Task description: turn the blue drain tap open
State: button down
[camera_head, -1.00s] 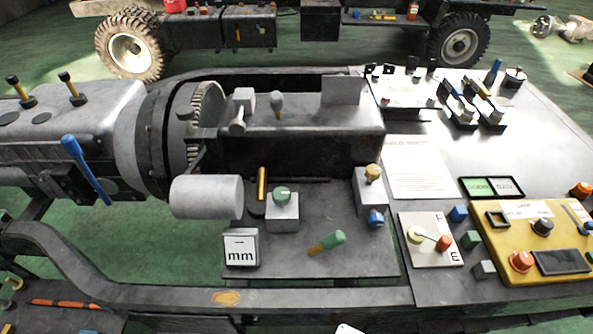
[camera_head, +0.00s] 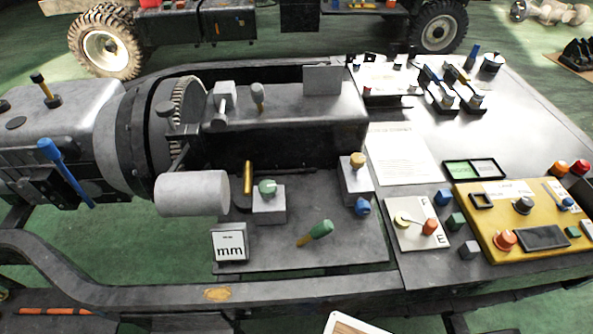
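A small blue tap knob (camera_head: 362,206) sits low on the front of a grey upright block (camera_head: 356,182), which has a brass-coloured knob (camera_head: 357,160) on top. The block stands at the right of a dark plate (camera_head: 290,255) on the chassis. The blue knob is small here, so I cannot tell whether it is turned. A longer blue lever (camera_head: 66,172) slants down from the housing at the left. My gripper is not in view.
Near the tap are a green-topped block (camera_head: 268,203), a green-handled screwdriver-like tool (camera_head: 316,233) and an "mm" block (camera_head: 230,243). A beige switch plate (camera_head: 414,222) and a yellow control box (camera_head: 480,215) lie to the right. A pale-edged board (camera_head: 352,325) shows at the bottom edge.

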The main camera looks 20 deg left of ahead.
aim_at(362, 206)
jog(key=k, duration=0.5)
jog(key=z, duration=2.2)
jog(key=i, duration=0.4)
jog(key=u, duration=2.6)
